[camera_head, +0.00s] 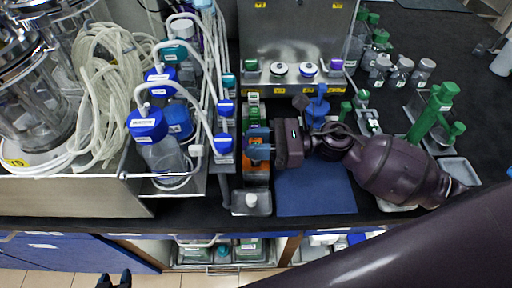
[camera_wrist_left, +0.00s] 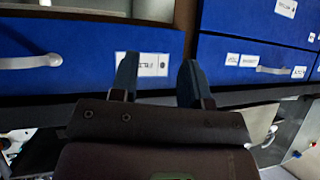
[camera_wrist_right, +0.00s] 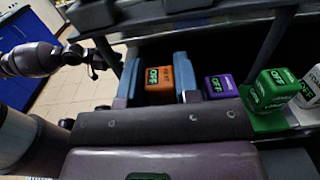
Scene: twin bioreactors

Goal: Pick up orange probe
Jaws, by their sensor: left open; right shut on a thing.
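The orange probe (camera_wrist_right: 159,78) shows in the right wrist view as an orange block with a dark label. My right gripper (camera_wrist_right: 158,84) is shut on it, one blue-grey finger on each side. In the head view my right gripper (camera_head: 260,147) reaches in from the right over the black bench, and its jaws hide most of what they hold. Orange (camera_head: 257,170) shows just below the jaws. My left gripper (camera_head: 114,280) is at the bottom left, below the bench edge. In the left wrist view its fingers (camera_wrist_left: 157,82) are apart and empty, before blue drawers.
A purple block (camera_wrist_right: 219,87) and a green block (camera_wrist_right: 270,90) stand close beside my right gripper. A blue mat (camera_head: 315,192) lies under my right wrist. Blue-capped bottles (camera_head: 157,137) and coiled tubing (camera_head: 105,90) crowd the left. Green-capped tubes (camera_head: 432,112) stand at right.

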